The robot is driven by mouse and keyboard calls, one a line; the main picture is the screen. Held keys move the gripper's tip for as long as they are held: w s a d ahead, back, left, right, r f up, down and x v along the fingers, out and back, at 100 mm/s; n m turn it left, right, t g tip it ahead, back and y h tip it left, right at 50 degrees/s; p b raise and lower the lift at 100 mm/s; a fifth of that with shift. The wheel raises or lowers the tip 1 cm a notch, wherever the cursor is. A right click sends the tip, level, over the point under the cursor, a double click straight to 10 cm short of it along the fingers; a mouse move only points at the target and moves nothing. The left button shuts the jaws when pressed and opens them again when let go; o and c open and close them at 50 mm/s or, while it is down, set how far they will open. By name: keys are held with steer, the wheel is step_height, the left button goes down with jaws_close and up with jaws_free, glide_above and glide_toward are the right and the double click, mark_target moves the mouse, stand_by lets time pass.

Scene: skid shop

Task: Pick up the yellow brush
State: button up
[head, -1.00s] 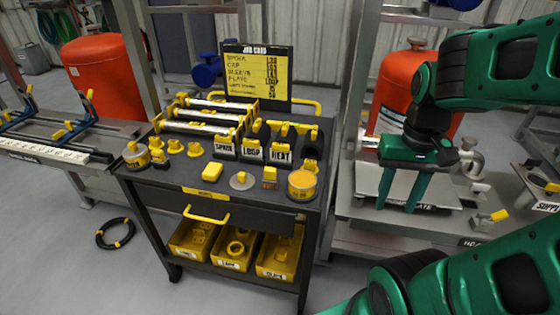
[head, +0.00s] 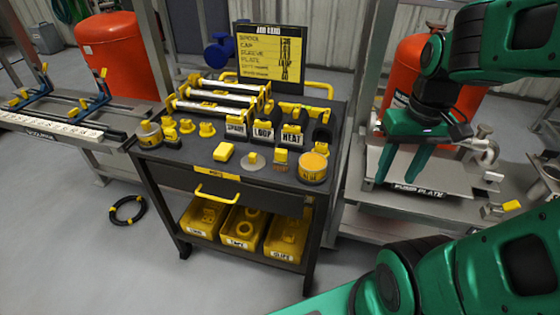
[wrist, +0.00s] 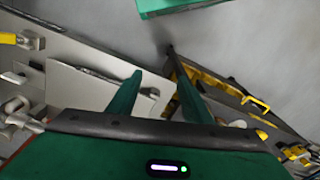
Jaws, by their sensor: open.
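Several small yellow items stand on the dark cart top (head: 190,155). I cannot tell for sure which is the brush. A small yellow block with a darker lower part (head: 281,156) may be it, near the front edge. It stands between a grey disc with a yellow knob (head: 252,159) and a round yellow-topped tin (head: 313,166). A plain yellow block (head: 223,151) lies further left. My gripper (head: 402,172) is open, pointing down, right of the cart and above the metal bench. In the wrist view its fingers (wrist: 160,76) are apart with nothing between them.
Labelled holders (head: 263,133), long rollers (head: 215,100) and a job card board (head: 270,55) fill the cart's back. A drawer handle (head: 214,196) sticks out in front, above yellow bins (head: 240,228). A black cable coil (head: 127,209) lies on otherwise open floor.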

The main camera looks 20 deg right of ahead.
steer(key=w+a+n, duration=0.2)
steer(key=w+n, duration=0.3)
steer(key=w, duration=0.4)
steer(key=n+t+y, duration=0.2)
steer(key=n+y, duration=0.2)
steer(key=n, duration=0.6)
glide_toward(283, 151)
steer(key=f, duration=0.1)
steer(key=x, duration=0.5)
steer(key=shift+w+a+r, duration=0.15)
steer(key=shift+w+a, duration=0.15)
steer(key=shift+s+x, duration=0.2)
steer(key=shift+x, duration=2.9)
steer(key=shift+d, duration=0.2)
steer(key=shift+c, duration=0.6)
jaws_close()
